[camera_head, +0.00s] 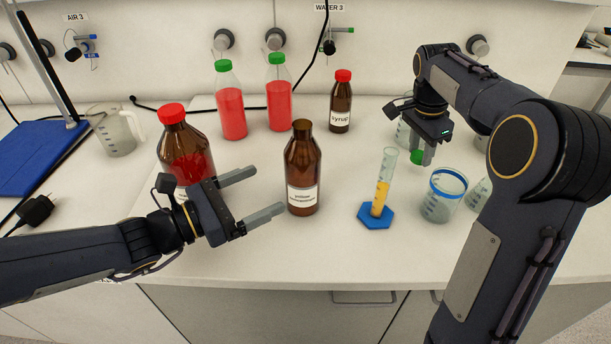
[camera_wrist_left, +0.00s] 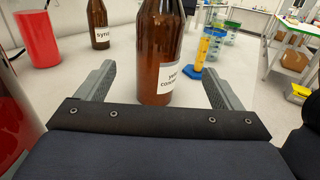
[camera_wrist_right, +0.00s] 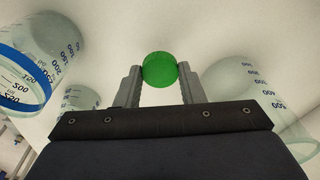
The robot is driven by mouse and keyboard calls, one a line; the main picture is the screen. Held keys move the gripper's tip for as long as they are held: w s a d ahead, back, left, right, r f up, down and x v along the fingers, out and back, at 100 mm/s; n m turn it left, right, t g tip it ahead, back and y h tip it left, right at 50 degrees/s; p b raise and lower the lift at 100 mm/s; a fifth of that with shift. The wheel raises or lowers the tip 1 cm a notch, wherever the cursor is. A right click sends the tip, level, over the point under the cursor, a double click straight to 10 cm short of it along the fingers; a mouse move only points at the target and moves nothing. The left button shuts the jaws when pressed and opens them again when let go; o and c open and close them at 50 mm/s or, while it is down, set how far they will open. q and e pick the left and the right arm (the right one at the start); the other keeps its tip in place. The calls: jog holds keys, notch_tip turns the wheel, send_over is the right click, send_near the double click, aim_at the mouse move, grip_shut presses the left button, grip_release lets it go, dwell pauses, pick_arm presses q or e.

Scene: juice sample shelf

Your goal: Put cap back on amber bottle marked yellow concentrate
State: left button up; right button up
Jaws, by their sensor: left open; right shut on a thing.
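The amber bottle with the yellow concentrate label (camera_head: 303,172) stands upright and uncapped at the middle of the bench. My left gripper (camera_head: 262,194) is open to its left, fingers pointing toward it. In the left wrist view the bottle (camera_wrist_left: 160,55) stands ahead, between the line of the two fingers (camera_wrist_left: 160,85), not gripped. My right gripper (camera_head: 422,156) is shut on a green cap (camera_head: 417,157), held among the beakers at the right. In the right wrist view the green cap (camera_wrist_right: 160,69) sits between the fingertips (camera_wrist_right: 160,75).
A red-capped amber bottle (camera_head: 186,147) stands close behind my left gripper. A graduated cylinder (camera_head: 382,185) on a blue base and a blue-rimmed beaker (camera_head: 442,199) stand between the bottle and my right arm. Red juice bottles (camera_head: 231,110) and a syrup bottle (camera_head: 341,101) stand behind. The front bench is clear.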

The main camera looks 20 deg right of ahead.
aim_at(287, 177)
pick_arm(q)
jog(key=shift+d, duration=0.1)
jog(key=x, duration=0.6)
jog(key=shift+w+d, duration=0.1)
jog(key=shift+d, duration=0.2)
pick_arm(e)
jog(key=shift+r, duration=0.2)
pick_arm(q)
jog(key=shift+w+d+r+p, duration=0.1)
jog(key=shift+d+r+p, duration=0.05)
jog(key=shift+d+p, duration=0.2)
pick_arm(e)
jog(key=shift+r, duration=0.15)
pick_arm(q)
jog(key=x, duration=0.4)
jog(key=shift+w+d, duration=0.2)
pick_arm(e)
jog(key=shift+r, duration=0.3)
